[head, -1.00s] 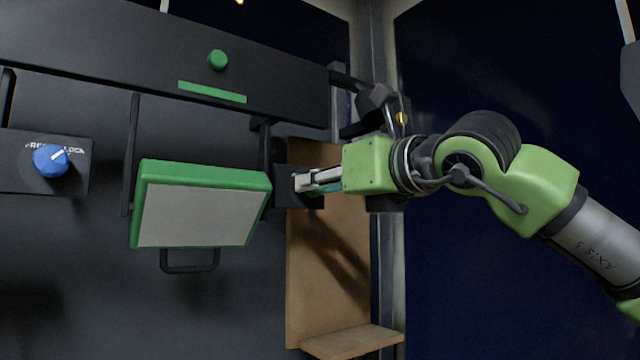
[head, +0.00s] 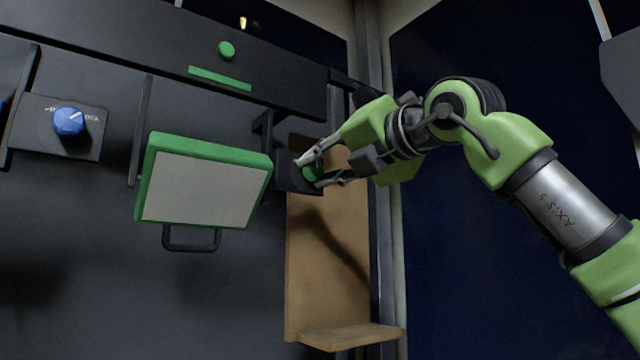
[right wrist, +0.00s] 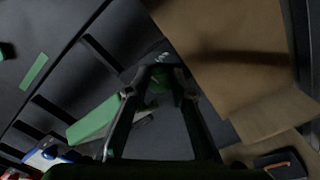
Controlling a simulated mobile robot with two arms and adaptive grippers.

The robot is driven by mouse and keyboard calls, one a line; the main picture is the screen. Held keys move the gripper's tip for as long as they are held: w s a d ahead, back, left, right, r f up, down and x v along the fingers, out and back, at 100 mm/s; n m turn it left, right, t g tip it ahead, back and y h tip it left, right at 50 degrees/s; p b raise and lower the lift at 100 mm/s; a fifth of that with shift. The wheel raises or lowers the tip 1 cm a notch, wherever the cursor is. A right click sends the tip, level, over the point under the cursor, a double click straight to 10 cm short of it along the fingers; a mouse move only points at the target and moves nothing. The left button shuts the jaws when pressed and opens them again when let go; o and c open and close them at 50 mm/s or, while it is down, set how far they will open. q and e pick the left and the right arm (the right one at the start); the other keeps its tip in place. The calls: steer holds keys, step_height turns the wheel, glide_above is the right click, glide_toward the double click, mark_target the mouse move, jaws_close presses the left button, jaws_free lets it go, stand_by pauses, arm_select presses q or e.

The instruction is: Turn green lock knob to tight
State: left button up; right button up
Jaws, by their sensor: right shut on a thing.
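The green lock knob (head: 310,173) sits on a small black plate (head: 287,178) to the right of the green-framed panel. My right gripper (head: 308,171) reaches it from the right. Its two fingers lie on either side of the knob, one above and one below, and are shut on it. The fingers hide part of the knob and of the plate's markings. In the right wrist view the green knob (right wrist: 158,80) shows dimly between the fingertips. I cannot read the knob's angle. My left gripper is not in view.
A green-framed panel (head: 203,180) with a black handle hangs left of the knob. A blue knob (head: 69,121) is farther left. A round green button (head: 226,50) and green strip (head: 220,78) are above. A brown board with a ledge (head: 350,336) is below the gripper.

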steer(key=m+b, duration=0.2)
steer(key=m, duration=0.2)
steer(key=shift+f+m+b, duration=0.15)
steer(key=shift+m+b, duration=0.15)
steer(key=shift+d+m+b, duration=0.1)
steer(key=shift+m+b, duration=0.9)
steer(key=shift+m, duration=1.5)
steer(key=o, duration=1.1)
steer(key=shift+o, duration=0.2)
steer(key=v, duration=1.2)
